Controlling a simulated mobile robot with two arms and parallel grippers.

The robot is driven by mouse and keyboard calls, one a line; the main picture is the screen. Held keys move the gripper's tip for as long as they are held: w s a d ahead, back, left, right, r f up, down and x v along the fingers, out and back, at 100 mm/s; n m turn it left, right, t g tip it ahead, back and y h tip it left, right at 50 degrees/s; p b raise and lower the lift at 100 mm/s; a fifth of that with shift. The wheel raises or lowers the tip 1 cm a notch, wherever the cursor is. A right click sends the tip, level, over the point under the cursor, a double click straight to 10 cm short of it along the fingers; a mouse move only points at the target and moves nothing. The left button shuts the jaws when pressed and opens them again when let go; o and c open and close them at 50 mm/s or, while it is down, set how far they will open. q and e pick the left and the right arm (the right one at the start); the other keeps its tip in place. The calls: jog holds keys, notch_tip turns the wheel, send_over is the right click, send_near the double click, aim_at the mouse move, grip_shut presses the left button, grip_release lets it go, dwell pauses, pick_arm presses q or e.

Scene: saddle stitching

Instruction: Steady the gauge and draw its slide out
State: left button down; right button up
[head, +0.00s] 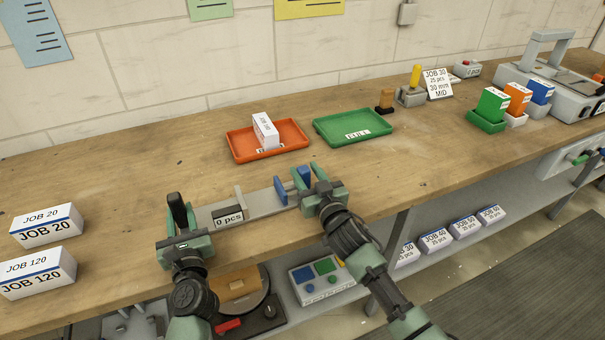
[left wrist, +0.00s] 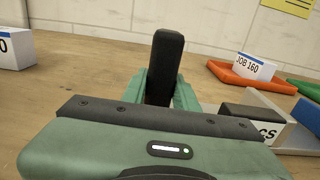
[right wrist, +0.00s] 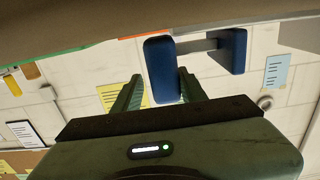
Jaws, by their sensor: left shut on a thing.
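The gauge (head: 262,203) is a long grey bar on the bench near its front edge, with a "0 pcs" display (head: 228,215). It carries an upright black grip at its left end, which also shows in the left wrist view (left wrist: 165,62). My left gripper (head: 180,228) is shut on this black grip. Two upright blue plates stand toward the right end: an inner one (head: 280,190) and an outer one (head: 304,175). My right gripper (head: 318,189) is open at the outer blue plate. In the right wrist view a blue plate (right wrist: 160,70) lies between its spread fingers.
An orange tray (head: 290,146) with a white job block (head: 265,131) and a green tray (head: 370,136) lie behind the gauge. JOB 20 (head: 46,224) and JOB 120 (head: 38,272) blocks sit at the left. Bare bench lies right of the gauge.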

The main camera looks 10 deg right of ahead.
jog(key=shift+o, duration=0.3)
jog(key=shift+a, duration=0.1)
jog(key=shift+s, duration=0.25)
jog(key=s, duration=0.3)
jog(key=s+d, duration=0.1)
jog(key=s, duration=0.3)
jog(key=s+d, duration=0.1)
jog(key=s, duration=0.3)
jog(key=shift+s+d, duration=0.15)
jog(key=shift+d, duration=0.1)
